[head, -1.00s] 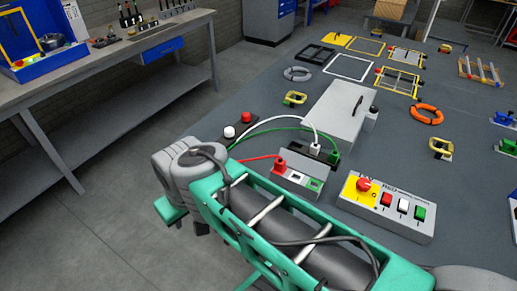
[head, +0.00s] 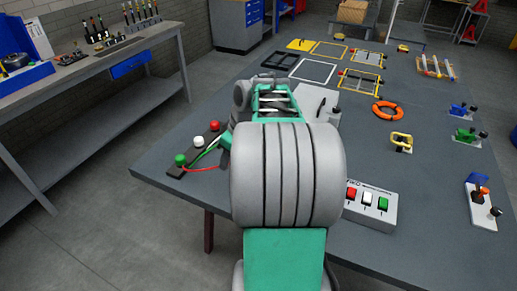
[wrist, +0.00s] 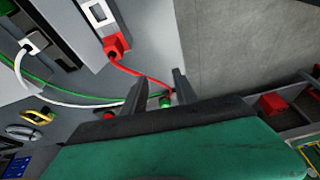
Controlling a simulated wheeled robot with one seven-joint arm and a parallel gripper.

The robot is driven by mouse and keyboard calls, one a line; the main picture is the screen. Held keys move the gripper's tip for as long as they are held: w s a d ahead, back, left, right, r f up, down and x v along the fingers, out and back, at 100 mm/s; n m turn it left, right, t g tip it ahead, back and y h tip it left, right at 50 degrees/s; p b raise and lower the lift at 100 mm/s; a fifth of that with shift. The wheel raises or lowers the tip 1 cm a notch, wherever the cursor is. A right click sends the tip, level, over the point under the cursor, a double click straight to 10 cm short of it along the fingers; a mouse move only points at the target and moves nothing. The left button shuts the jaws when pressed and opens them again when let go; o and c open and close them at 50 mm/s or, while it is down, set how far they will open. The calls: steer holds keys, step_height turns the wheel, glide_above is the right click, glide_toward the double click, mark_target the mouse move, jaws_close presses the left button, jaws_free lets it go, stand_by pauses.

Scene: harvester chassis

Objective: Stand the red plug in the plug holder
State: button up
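The red plug (wrist: 116,46) sits at the end of the light grey plug holder (wrist: 83,17), beside a white-framed slot. Its red cable runs down past my fingers. I cannot tell how deep it sits. My gripper (wrist: 160,84) is open, its two dark fingers apart with nothing held between them. It is clear of the plug, which lies up and left of the fingertips in the wrist view. A green knob (wrist: 166,103) shows beyond the fingers.
A dark strip with green (head: 180,160), white (head: 198,141) and red (head: 214,126) knobs lies at the table's left edge. A button box (head: 368,204) stands right of my arm. A white plug (wrist: 33,44) with its cable is in a black socket strip.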

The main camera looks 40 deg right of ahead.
steer(key=s+d+f, duration=0.2)
steer(key=s+d, duration=0.1)
steer(key=d, duration=0.6)
steer(key=shift+n, duration=0.4)
steer(key=x, duration=0.2)
steer(key=p+x, duration=0.1)
steer(key=x, duration=0.3)
steer(key=shift+w, duration=0.35)
steer(key=shift+w+f, duration=0.2)
steer(key=shift+f, duration=0.3)
jaws_close()
